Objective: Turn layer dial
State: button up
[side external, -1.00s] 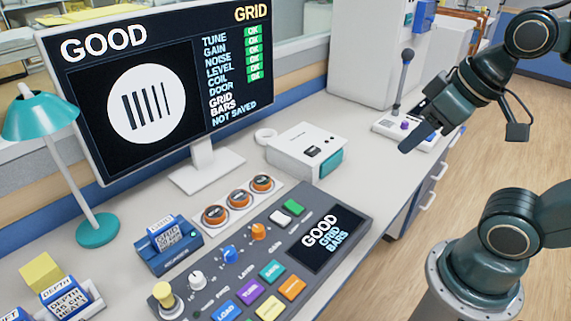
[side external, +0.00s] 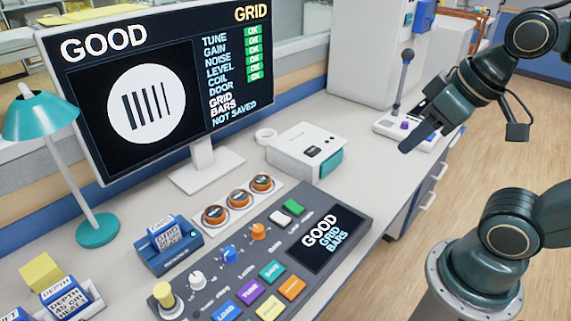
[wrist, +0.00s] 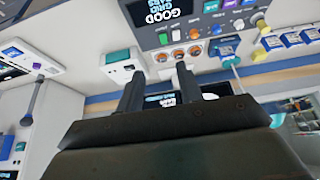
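The control console (side external: 195,300) lies on the desk and carries several dials: a white knob (side external: 197,280), a blue knob (side external: 229,254) and an orange knob (side external: 258,231). Their small labels are too blurred to tell surely which is the layer dial. The console is upside down at the top of the wrist view (wrist: 150,38). My gripper (side external: 408,146) hangs above the desk's right side, well away from the dials. In the wrist view its two fingers (wrist: 160,75) stand apart with nothing between them.
A monitor (side external: 110,165) reads GOOD, GRID and NOT SAVED. A white box (side external: 300,150), a joystick unit (side external: 385,126), a teal lamp (side external: 97,228) and a blue card holder (side external: 180,262) stand around the console. A yellow knob (side external: 165,295) rises at its near left. Space above the console is clear.

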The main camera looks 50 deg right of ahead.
jog(key=shift+o, duration=0.2)
jog(key=shift+o, duration=1.2)
jog(key=w+a+f+n+g, duration=0.1)
jog(key=w+a+g, duration=0.1)
jog(key=w+a, duration=0.5)
jog(key=w+a+f+g, duration=0.1)
jog(key=w+a, duration=0.1)
jog(key=w, duration=0.8)
jog(key=w+a+f+g, duration=0.1)
jog(key=w+a+f, duration=0.3)
jog(key=a+f, duration=0.2)
jog(key=w+a+f+n+g, duration=0.1)
jog(key=w+a+f, duration=0.4)
jog(key=a+f, duration=0.2)
jog(key=shift+w+f+g, duration=0.15)
jog(key=shift+f+g, duration=0.15)
jog(key=shift+f, duration=0.6)
